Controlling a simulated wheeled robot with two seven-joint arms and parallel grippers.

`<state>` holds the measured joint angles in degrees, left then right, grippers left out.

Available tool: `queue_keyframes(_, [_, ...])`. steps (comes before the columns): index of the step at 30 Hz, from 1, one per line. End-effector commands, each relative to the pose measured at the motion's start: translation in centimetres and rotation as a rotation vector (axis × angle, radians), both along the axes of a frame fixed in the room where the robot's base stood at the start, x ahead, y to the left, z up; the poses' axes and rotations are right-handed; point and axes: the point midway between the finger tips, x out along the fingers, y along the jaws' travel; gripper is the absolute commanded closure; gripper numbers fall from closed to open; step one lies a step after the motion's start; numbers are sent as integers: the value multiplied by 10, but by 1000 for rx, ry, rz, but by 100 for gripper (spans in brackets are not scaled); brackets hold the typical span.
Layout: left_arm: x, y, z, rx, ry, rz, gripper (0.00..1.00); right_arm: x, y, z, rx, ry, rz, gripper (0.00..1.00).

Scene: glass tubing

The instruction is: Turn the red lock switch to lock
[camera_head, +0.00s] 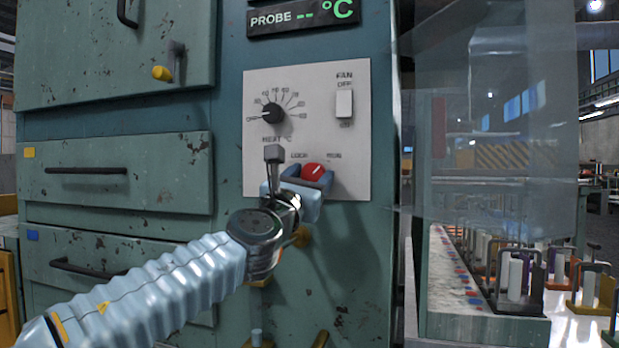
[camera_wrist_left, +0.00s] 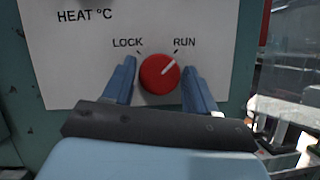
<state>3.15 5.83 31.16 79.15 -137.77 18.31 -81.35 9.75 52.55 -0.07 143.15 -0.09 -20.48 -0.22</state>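The red lock switch (camera_head: 313,171) is a round knob low on the white control panel (camera_head: 258,95), with LOCK printed at its upper left and RUN at its upper right. In the left wrist view the red knob (camera_wrist_left: 159,74) has a white pointer line aimed up and right toward RUN. My left gripper (camera_head: 311,180) is at the panel, and in the wrist view its two blue fingers (camera_wrist_left: 160,85) stand open on either side of the knob. A gap seems to show between knob and fingers; contact is unclear. My right gripper is not in view.
Above the switch are a black HEAT dial (camera_head: 272,113) and a white FAN switch (camera_head: 344,103). A probe display (camera_head: 303,17) is higher up. Drawers with black handles (camera_head: 86,171) lie at left. A clear panel (camera_head: 490,120) and a rack of rods (camera_head: 515,280) stand at right.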

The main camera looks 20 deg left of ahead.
Motion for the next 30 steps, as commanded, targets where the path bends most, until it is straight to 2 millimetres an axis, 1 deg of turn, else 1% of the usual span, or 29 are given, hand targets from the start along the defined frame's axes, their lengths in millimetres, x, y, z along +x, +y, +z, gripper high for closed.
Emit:
queue_keyframes(1, [0, 0, 0, 0, 0, 0, 51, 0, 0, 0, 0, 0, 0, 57])
queue_keyframes(7, [0, 0, 0, 0, 0, 0, 82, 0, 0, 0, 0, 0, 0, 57])
queue_keyframes(14, [0, 0, 0, -17, 1, -1, 82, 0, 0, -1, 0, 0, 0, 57])
queue_keyframes(20, [-1, -2, -1, -94, 4, -2, 82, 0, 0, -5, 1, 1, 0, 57])
queue_keyframes(26, [0, -3, -2, -244, 9, -4, 82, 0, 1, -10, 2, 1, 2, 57])
queue_keyframes(30, [0, -3, -1, -375, 13, -3, 82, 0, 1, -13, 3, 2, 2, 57])
